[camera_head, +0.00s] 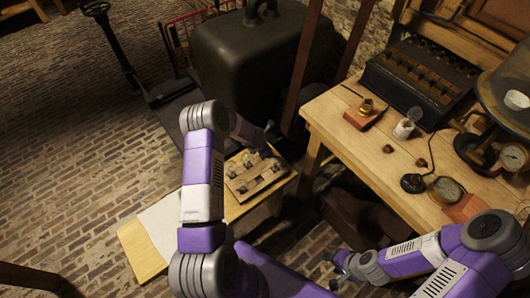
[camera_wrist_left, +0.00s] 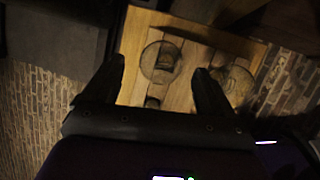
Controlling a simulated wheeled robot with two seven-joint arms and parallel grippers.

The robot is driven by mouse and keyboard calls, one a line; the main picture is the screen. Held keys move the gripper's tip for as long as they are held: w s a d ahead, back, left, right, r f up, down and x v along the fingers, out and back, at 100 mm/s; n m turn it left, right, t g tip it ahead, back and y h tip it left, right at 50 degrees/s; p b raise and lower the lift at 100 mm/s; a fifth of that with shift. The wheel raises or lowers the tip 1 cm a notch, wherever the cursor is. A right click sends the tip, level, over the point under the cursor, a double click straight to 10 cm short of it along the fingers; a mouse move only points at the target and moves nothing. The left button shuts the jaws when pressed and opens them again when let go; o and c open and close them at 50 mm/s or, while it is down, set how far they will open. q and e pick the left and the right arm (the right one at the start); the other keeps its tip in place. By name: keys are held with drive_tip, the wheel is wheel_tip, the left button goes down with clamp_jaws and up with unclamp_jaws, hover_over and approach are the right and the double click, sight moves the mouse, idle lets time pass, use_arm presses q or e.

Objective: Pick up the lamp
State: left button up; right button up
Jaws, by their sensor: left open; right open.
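On the workbench (camera_head: 345,125) at the right of the head view stand a brass fitting on a red-brown wooden base (camera_head: 366,108) and a small white holder (camera_head: 403,129) with a clear rounded glass piece (camera_head: 415,114) by it. I cannot tell surely which is the lamp. My left gripper (camera_head: 268,130) is beyond the left edge of the bench, over a lower wooden stand. In the left wrist view its two fingers (camera_wrist_left: 160,70) are apart, with round glass jars (camera_wrist_left: 158,61) below them. My right gripper (camera_head: 337,266) is open and low, in front of the bench.
The low stand carries a wooden rack (camera_head: 258,180) with several small jars. A black box with rows of terminals (camera_head: 415,80) and a glass dome (camera_head: 510,95) occupy the bench's back and right. A dark tank (camera_head: 255,55) stands behind.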

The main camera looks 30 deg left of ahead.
use_arm(q)
drive_tip(key=x, duration=0.5)
drive_tip(key=shift+w+d+f, duration=0.1)
drive_tip(key=shift+w+f, duration=0.15)
drive_tip(key=shift+c, duration=0.3)
drive_tip(key=c, duration=1.2)
